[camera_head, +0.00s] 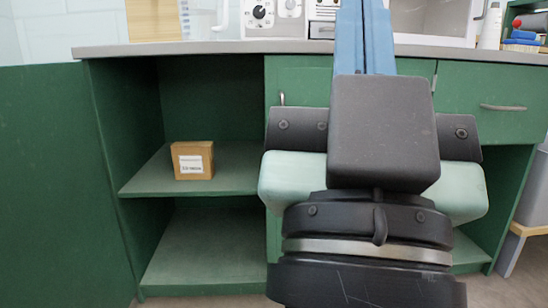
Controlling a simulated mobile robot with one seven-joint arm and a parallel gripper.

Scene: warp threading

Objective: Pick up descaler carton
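A small brown carton (182,150) with a white label stands upright on the middle shelf of the open green cabinet, left of centre. The label's print is too small to read, so I cannot confirm that it is the descaler carton. My gripper (364,25) fills the right middle of the view, with its two blue fingers pointing up and away. The fingers lie side by side with no clear gap, and their tips run past the top edge. It is apart from the carton, to its right, and nothing shows held.
The shelf (235,178) around the carton is clear, and the bay below it is empty. A grey counter edge (170,50) runs above. Green side panels and a closed door (300,75) bound the opening. A white appliance with knobs (275,18) stands on the counter.

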